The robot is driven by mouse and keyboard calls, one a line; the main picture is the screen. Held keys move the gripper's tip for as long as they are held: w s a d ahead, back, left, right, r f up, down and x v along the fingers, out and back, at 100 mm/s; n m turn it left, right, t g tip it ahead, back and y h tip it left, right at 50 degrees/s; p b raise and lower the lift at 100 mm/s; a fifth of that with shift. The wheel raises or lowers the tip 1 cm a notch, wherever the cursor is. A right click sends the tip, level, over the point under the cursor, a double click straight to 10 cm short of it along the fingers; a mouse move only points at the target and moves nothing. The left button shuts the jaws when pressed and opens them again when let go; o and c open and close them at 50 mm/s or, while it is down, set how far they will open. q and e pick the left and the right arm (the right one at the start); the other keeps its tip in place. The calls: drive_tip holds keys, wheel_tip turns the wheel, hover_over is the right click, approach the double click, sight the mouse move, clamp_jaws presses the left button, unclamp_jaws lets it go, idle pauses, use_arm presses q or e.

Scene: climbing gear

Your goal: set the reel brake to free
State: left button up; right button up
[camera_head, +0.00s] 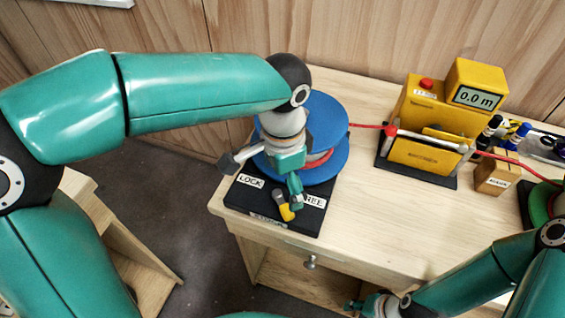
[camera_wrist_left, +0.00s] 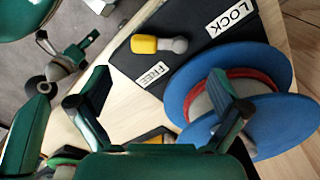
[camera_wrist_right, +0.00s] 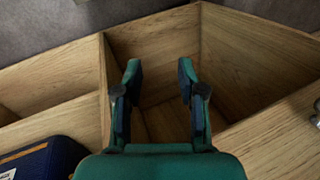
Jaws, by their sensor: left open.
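The reel brake is a black base (camera_head: 235,194) with a blue reel (camera_head: 325,120) on it and white LOCK (camera_head: 250,182) and FREE (camera_head: 313,201) labels. Its lever, with a yellow handle (camera_head: 286,213) and grey shank, points to the front between the labels, nearer FREE. In the left wrist view the lever (camera_wrist_left: 145,44) is unobstructed, with FREE (camera_wrist_left: 152,75) and LOCK (camera_wrist_left: 230,18) near it. My left gripper (camera_head: 268,182) is open and empty above the base, fingers apart from the lever. My right gripper (camera_head: 370,303) is low at the table's front; its wrist view (camera_wrist_right: 159,75) shows it open and empty.
A red rope (camera_head: 365,126) runs from the reel to a yellow meter (camera_head: 475,85) reading 0.0 m. A small wooden block (camera_head: 497,174) and markers stand to the right. Table surface between base and meter is clear. A drawer knob (camera_head: 310,262) is in front.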

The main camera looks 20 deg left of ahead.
sight(283, 204)
use_arm(q)
wheel_tip(283, 204, up, 6)
drive_tip(key=shift+f, duration=0.15)
idle(0.6)
